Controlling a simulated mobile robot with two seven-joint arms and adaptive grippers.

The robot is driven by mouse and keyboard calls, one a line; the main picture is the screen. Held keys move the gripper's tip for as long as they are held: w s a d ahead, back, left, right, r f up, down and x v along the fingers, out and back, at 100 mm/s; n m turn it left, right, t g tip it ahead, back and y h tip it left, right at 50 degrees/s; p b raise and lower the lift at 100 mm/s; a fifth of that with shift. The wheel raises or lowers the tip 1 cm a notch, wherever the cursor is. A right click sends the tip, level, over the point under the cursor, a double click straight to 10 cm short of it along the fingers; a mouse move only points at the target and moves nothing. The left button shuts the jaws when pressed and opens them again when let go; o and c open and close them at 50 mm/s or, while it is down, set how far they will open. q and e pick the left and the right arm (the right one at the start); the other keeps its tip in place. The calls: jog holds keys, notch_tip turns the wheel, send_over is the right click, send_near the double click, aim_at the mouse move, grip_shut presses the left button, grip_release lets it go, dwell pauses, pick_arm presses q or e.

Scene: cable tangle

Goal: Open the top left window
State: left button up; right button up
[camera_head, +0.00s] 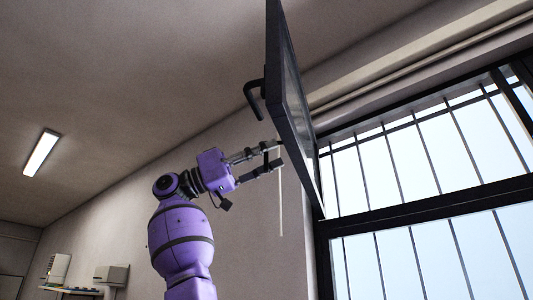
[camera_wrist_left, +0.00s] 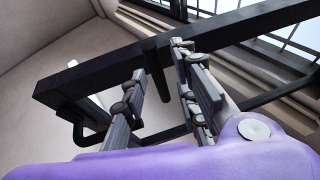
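The top left window (camera_head: 289,95) is a black-framed glass panel that stands swung inward, well away from its opening. A black bent handle (camera_head: 254,97) sticks out from its frame on the left side. My left gripper (camera_head: 281,154) is open at the panel's lower left edge, below the handle. In the left wrist view its two fingers (camera_wrist_left: 159,60) are apart, with the black window frame (camera_wrist_left: 90,80) across just beyond them. A short dark bar shows between the fingers; I cannot tell whether they touch it. My right gripper is not in view.
The barred window opening (camera_head: 390,165) with bright sky is at the right. A thin pale rod (camera_head: 280,205) hangs below the gripper. A ceiling lamp (camera_head: 41,153) and a wall shelf (camera_head: 72,290) are far left. Room left of my arm is free.

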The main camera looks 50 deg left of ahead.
pick_arm(q)
jog(key=v, duration=1.2)
jog(key=shift+r, duration=0.15)
dwell(0.3)
